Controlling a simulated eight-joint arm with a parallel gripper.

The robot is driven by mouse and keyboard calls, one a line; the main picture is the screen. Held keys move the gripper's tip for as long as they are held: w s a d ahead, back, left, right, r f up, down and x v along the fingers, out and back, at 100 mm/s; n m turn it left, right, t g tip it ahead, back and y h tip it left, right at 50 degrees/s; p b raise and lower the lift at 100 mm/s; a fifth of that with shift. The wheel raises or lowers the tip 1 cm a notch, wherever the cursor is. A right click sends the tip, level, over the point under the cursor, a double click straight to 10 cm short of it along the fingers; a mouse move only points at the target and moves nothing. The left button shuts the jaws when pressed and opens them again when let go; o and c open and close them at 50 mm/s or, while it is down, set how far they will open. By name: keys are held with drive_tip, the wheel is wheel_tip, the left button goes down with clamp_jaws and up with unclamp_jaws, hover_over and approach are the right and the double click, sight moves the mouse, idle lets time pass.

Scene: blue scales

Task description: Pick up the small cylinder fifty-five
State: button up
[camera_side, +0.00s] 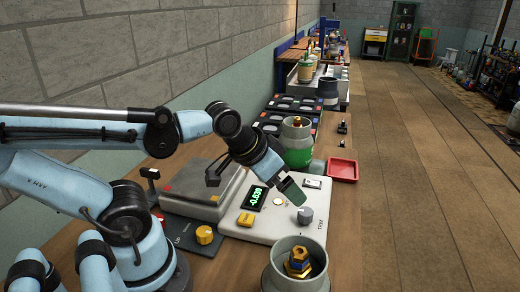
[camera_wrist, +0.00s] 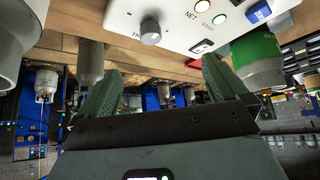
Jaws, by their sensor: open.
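No cylinder with a readable fifty-five shows, so I cannot tell which thing it is. Brass pieces (camera_side: 298,262) sit inside a grey pot (camera_side: 284,283) at the front. My gripper (camera_side: 292,189) is above the white scale panel (camera_side: 262,228), near its grey knob (camera_side: 305,215). In the wrist view my gripper (camera_wrist: 161,66) has its two green fingers spread apart, with nothing held between them. A grey cylindrical shape (camera_wrist: 90,62) shows beside the left finger; its label is not visible.
A grey pot with a green band (camera_side: 299,156) and a red tray (camera_side: 343,169) stand behind the panel. The steel weighing plate (camera_side: 203,185) is at left. Small dark pieces (camera_side: 343,127) stand farther back. Bare wood lies right of the panel.

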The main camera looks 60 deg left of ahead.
drive_tip(key=s+d+r+g+h, duration=0.1)
drive_tip(key=d+r+g, duration=0.1)
drive_tip(key=d, duration=0.3)
drive_tip(key=s+d+r+g, duration=0.1)
drive_tip(key=d+r, duration=0.2)
drive_tip(key=d, duration=0.2)
drive_tip(key=g+y, duration=0.1)
drive_tip(key=g, duration=0.2)
approach(299, 252)
drive_tip(key=shift+w+a, duration=0.1)
drive_tip(key=shift+f, duration=0.15)
drive_tip(key=shift+w+f, duration=0.15)
drive_tip(key=shift+f, duration=1.8)
drive_tip(key=shift+w+f, duration=0.2)
drive_tip(key=shift+f, duration=1.75)
drive_tip(key=shift+w+f, duration=0.15)
drive_tip(key=shift+f, duration=1.8)
drive_tip(key=shift+c, duration=0.2)
drive_tip(key=c, duration=1.7)
